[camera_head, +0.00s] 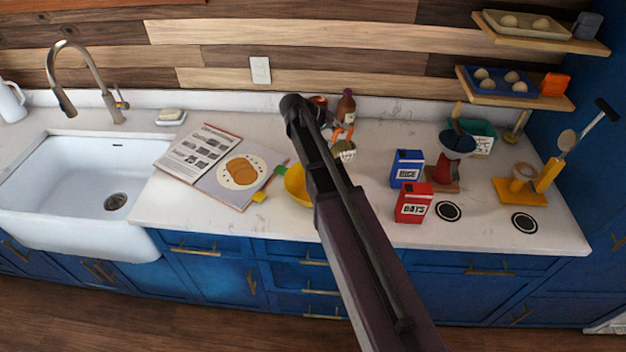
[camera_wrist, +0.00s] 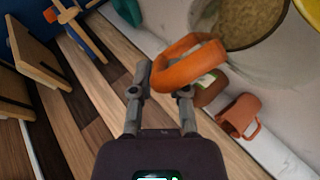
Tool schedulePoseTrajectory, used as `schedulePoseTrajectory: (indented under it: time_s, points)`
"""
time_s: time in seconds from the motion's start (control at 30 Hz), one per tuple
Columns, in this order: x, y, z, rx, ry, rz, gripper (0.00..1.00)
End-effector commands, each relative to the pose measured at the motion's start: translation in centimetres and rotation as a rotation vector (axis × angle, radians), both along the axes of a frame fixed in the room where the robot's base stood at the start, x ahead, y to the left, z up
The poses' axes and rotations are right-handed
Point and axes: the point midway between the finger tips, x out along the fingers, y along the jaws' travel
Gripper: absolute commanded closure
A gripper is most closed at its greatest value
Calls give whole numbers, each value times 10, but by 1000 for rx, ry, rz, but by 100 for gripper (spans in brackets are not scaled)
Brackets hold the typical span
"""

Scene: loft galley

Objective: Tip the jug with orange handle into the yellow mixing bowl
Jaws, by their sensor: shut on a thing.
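The jug has an orange handle (camera_wrist: 190,62) and a clear body with brown, grainy-looking contents (camera_wrist: 250,22). In the head view its handle (camera_head: 343,131) shows just right of my arm, near the back of the counter. My gripper (camera_wrist: 165,88) is shut on the handle; my arm hides the gripper in the head view. The yellow mixing bowl (camera_head: 297,186) stands on the counter left of my arm, which covers its right side. A bit of the bowl (camera_wrist: 311,10) shows at the top right corner of the wrist view.
An open cookbook (camera_head: 225,165) lies left of the bowl. A blue rice box (camera_head: 406,168) and red oats box (camera_head: 413,203) stand to the right. A brown bottle (camera_head: 346,107) and an orange mug (camera_wrist: 240,115) are behind the jug. The sink (camera_head: 80,180) is far left.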

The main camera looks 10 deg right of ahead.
Motion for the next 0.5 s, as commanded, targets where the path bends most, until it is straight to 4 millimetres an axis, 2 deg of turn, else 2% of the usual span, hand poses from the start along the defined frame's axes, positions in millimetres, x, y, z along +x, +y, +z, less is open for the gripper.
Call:
schedulePoseTrajectory:
  time_s: [0.5]
  points:
    - [-4,7,6,-62,-34,0,100]
